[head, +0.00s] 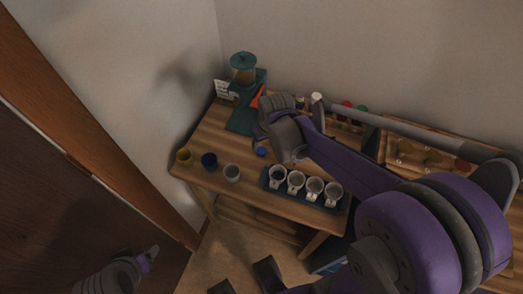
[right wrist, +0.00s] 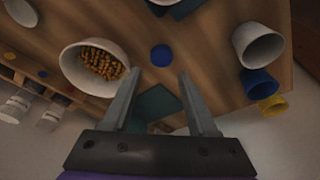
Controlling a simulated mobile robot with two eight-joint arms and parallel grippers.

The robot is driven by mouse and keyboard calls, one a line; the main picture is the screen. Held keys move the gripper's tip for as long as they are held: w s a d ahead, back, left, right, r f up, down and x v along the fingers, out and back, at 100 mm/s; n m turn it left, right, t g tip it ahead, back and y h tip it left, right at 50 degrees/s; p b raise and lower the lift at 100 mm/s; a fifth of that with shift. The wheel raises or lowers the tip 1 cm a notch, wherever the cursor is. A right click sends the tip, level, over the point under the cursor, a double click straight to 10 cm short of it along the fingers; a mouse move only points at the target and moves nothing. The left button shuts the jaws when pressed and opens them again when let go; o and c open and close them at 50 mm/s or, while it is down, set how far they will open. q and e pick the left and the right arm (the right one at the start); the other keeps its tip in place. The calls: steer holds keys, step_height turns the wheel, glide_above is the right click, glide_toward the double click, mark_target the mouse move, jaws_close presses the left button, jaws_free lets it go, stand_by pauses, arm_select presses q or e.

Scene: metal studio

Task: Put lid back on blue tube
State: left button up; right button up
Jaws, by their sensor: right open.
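A small round blue lid (head: 261,152) lies flat on the wooden table. In the right wrist view the blue lid (right wrist: 161,56) shows just past and between my fingertips. A short blue cup-like tube (head: 209,161) stands at the table's left front between a yellow one and a white one; the blue tube (right wrist: 258,82) is at the right in the wrist view. My right gripper (head: 262,137) is above the table by the lid; its jaws (right wrist: 156,73) are open and empty. My left gripper (head: 150,254) is low at the left, away from the table; its jaws are unclear.
A yellow cup (head: 184,155) and a white cup (head: 232,172) flank the blue tube. A dark tray (head: 266,184) holds several white cups. A green grinder (head: 243,69) stands at the back left. A white bowl of brown pieces (right wrist: 68,62) is close to my right fingers.

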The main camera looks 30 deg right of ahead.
mark_target(262, 150)
steer(key=x, duration=0.5)
steer(key=shift+s+a+f+b, duration=0.1)
steer(key=shift+s+f+b, duration=0.1)
steer(key=shift+s+b, duration=0.15)
steer(key=shift+c, duration=0.3)
jaws_close()
